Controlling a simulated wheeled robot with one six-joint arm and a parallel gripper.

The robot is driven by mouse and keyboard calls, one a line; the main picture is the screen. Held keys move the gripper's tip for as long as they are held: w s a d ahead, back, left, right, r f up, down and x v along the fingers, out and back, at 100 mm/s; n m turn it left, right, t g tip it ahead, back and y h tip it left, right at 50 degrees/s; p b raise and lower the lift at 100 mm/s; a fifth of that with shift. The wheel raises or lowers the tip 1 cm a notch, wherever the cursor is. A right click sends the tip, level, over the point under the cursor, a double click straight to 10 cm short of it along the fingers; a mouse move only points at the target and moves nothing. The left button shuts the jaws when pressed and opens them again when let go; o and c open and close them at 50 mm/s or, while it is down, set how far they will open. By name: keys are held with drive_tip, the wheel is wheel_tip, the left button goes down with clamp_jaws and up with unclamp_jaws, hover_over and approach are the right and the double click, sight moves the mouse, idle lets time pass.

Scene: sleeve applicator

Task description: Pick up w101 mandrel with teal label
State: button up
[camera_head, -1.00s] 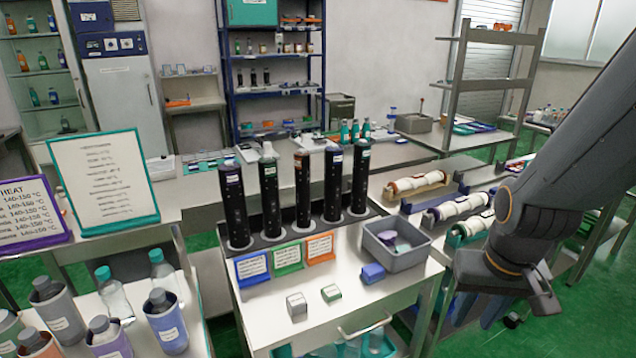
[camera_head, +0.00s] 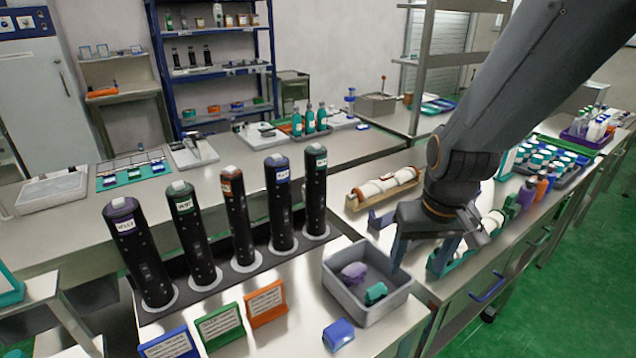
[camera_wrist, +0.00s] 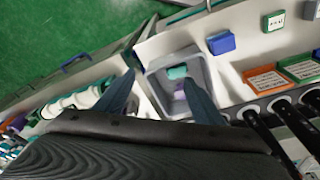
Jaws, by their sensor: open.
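Several black mandrels stand upright in a row in a dark rack. The one at the right end has a teal band and a white label (camera_head: 315,190). Its neighbour has a blue band (camera_head: 280,200). Orange (camera_head: 237,215), green (camera_head: 192,235) and purple (camera_head: 140,250) ones follow to the left. My gripper (camera_head: 432,240) is open and empty, to the right of the teal mandrel and apart from it, by the grey bin. In the wrist view its fingers (camera_wrist: 160,78) are spread across the bin; mandrels partly show at lower right, their band colours unclear.
The grey bin (camera_head: 350,303) holds purple and teal pieces. Coloured sign cards (camera_head: 218,327) stand before the rack, and a blue block (camera_head: 338,334) lies beside the bin. White rolls on stands (camera_head: 385,188) are behind my gripper. Teal bottles (camera_head: 309,121) stand on the back bench.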

sight(323, 149)
drive_tip(key=shift+o, duration=0.5)
drive_tip(key=w+a+r+n+b, duration=0.1)
drive_tip(key=w+a+n, duration=0.2)
drive_tip(key=w, duration=0.6)
drive_tip(key=w+a+r+n+y+b, duration=0.1)
drive_tip(key=w+a+n, duration=0.3)
drive_tip(key=w, duration=0.5)
drive_tip(key=shift+r+g+y+b, duration=0.3)
drive_tip(key=shift+r+g+b, duration=0.1)
drive_tip(key=shift+b, duration=0.05)
drive_tip(key=w+a+r+n+y+b, duration=0.1)
drive_tip(key=w+a+n, duration=0.2)
drive_tip(key=w, duration=0.1)
drive_tip(key=w+a+r+n, duration=0.2)
drive_tip(key=w+a+n, duration=0.1)
drive_tip(key=w+a, duration=0.1)
drive_tip(key=w+a+r+n+g+y+b, duration=0.1)
drive_tip(key=w+a+n, duration=0.2)
drive_tip(key=w, duration=0.2)
drive_tip(key=shift+a+r+y+b, duration=0.3)
drive_tip(key=shift+a+r+b, duration=0.05)
drive_tip(key=shift+r, duration=0.05)
drive_tip(key=shift+w+a+n, duration=0.1)
drive_tip(key=shift+a+n, duration=0.25)
drive_tip(key=shift+n, duration=0.05)
drive_tip(key=shift+a+f, duration=0.2)
drive_tip(key=shift+f, duration=0.1)
drive_tip(key=shift+p+x, duration=1.9)
drive_tip(key=shift+x, duration=1.5)
drive_tip(key=shift+c, duration=0.5)
